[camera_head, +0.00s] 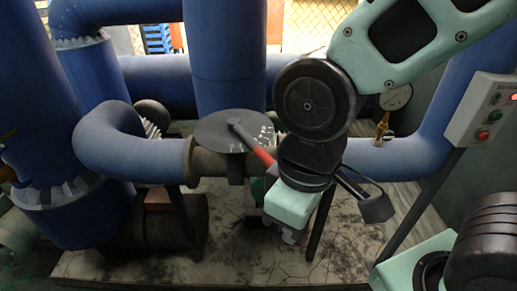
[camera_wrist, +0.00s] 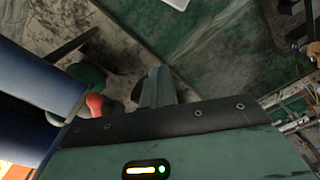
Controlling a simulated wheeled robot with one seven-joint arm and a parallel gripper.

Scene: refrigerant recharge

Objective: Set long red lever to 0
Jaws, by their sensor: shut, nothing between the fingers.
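The long red lever (camera_head: 262,155) is pivoted at the middle of a dark round dial plate (camera_head: 218,134) on the blue pipework. It points down and to the right across the plate's rim. White scale marks show near the plate's right edge, too small to read. The lever's outer end is close to my wrist; I cannot tell whether they touch. In the wrist view the lever's red end (camera_wrist: 96,104) shows left of my gripper (camera_wrist: 157,86), with a visible gap. My gripper's fingers are together and empty. In the head view the mint hand hangs right of the dial, its fingers hard to make out.
Thick blue pipes (camera_head: 225,60) stand behind and left of the dial. A brass-fitted gauge (camera_head: 396,97) and a control box (camera_head: 484,110) with red and green buttons are at the right. Thin dark support legs stand below. The stained floor (camera_head: 250,262) in front is mostly clear.

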